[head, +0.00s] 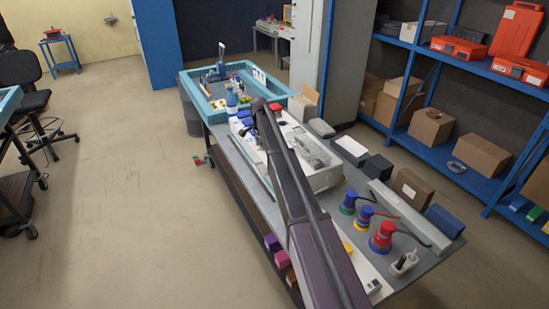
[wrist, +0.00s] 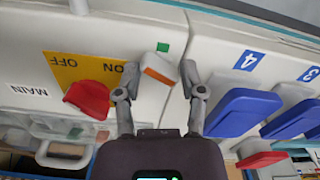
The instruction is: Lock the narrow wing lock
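In the wrist view a small white wing-shaped piece with an orange face (wrist: 160,70) sits on the white box (wrist: 215,28). It appears to be the narrow wing lock; a green mark (wrist: 163,47) is beside its top. My gripper (wrist: 160,82) is open, with one finger on each side of the piece. Small gaps seem to show at both sides; I cannot tell if either finger touches it. In the head view the white box (head: 325,180) is on the grey bench, partly hidden behind my arm, and the lock cannot be made out.
A red handle (wrist: 88,99) on a yellow ON/OFF plate (wrist: 62,68) is close left of my gripper. Blue covers (wrist: 240,110) are close on the right. On the bench, a blue-green crate (head: 190,95) stands behind the box, and several coloured plugs (head: 382,237) stand in front.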

